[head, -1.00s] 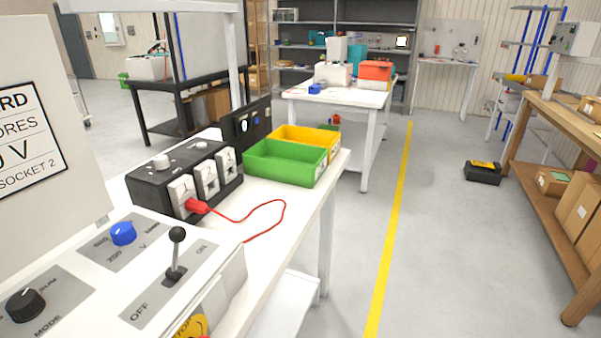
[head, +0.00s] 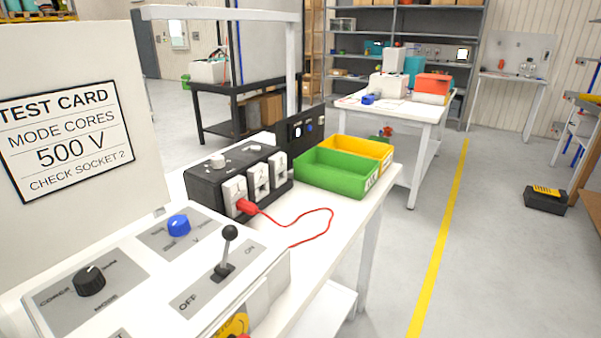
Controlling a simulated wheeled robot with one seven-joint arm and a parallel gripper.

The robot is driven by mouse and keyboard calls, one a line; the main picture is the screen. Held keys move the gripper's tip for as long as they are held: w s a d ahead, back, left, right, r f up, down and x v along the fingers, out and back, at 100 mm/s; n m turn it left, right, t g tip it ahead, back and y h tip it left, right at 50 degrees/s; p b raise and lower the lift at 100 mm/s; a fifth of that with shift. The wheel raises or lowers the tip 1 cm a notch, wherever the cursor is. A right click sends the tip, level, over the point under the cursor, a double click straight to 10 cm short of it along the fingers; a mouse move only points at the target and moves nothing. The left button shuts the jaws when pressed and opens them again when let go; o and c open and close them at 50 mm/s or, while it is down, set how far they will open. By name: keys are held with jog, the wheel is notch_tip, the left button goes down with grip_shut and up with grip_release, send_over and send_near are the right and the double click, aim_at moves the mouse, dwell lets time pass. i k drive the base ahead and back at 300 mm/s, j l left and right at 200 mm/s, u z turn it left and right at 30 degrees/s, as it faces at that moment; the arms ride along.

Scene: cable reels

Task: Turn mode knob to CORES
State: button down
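The black mode knob (head: 89,281) sits on a grey plate marked MODE at the left of the white control panel (head: 140,312). Its pale pointer line is small. "CORES" is printed at the plate's left and another label at its upper right; I cannot tell for sure which it points to. The test card (head: 66,135) above reads MODE CORES, 500 V, CHECK SOCKET 2. My gripper is not in view.
Beside the mode knob are a blue voltage knob (head: 179,225) and a black OFF/ON lever (head: 226,252). Behind stand a black socket box (head: 215,182) with a red plug and cable (head: 325,225), and green (head: 335,175) and yellow bins (head: 372,150).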

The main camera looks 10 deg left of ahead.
aim_at(89, 280)
jog(key=u, duration=1.35)
